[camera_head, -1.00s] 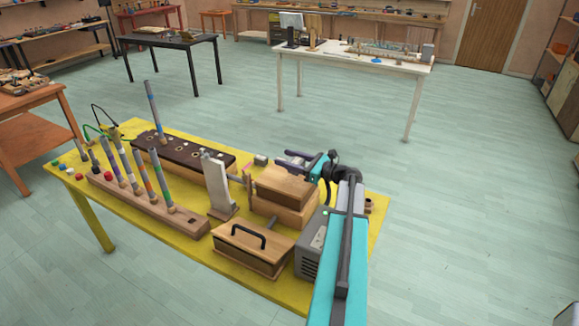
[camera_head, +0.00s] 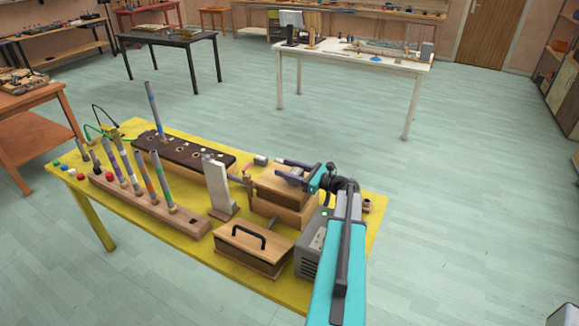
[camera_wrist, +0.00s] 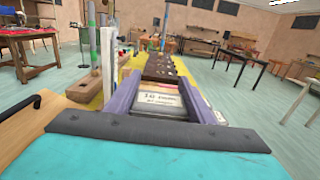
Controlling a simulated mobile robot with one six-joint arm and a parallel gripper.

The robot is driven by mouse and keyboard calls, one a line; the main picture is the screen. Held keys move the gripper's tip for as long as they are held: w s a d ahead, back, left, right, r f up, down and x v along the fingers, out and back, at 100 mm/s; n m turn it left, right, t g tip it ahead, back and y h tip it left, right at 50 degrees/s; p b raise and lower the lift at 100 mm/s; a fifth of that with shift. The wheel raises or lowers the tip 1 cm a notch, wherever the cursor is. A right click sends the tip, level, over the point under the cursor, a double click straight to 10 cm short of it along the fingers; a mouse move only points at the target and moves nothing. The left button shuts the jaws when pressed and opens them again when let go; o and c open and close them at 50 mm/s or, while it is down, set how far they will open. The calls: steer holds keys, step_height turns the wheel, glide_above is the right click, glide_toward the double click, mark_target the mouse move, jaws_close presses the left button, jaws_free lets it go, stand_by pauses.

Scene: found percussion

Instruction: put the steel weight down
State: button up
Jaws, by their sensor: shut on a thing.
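My gripper (camera_head: 290,168) is over the stacked wooden boxes (camera_head: 283,206) at the right end of the yellow table. In the wrist view its two purple-grey fingers (camera_wrist: 163,98) are shut on a squarish block with a pale, lettered face, which I take to be the steel weight (camera_wrist: 163,104). The lettering is too small to read fully. In the head view the fingers and wrist hide the weight. I cannot tell whether its underside touches the upper box.
A white upright stand (camera_head: 217,185) is left of the boxes. A handled wooden box (camera_head: 252,248) is in front and a grey unit (camera_head: 308,250) beside it. A small grey cylinder (camera_head: 261,160) lies behind. Tube rack (camera_head: 130,195) and dark perforated board (camera_head: 185,153) fill the left.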

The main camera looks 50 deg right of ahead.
mark_target(301, 175)
steer(key=shift+f, duration=0.2)
steer(key=shift+f+b, duration=0.15)
steer(key=shift+b, duration=0.15)
steer(key=o, duration=1.3)
steer(key=shift+r+p, duration=0.25)
steer(key=shift+p, duration=0.15)
steer(key=b+v, duration=0.5)
steer(key=v, duration=0.5)
steer(key=shift+s+f, duration=0.1)
steer(key=shift+f, duration=0.1)
steer(key=shift+b+v, duration=0.5)
steer(key=shift+v, duration=0.4)
steer(key=shift+r, duration=0.15)
steer(key=shift+s, duration=0.15)
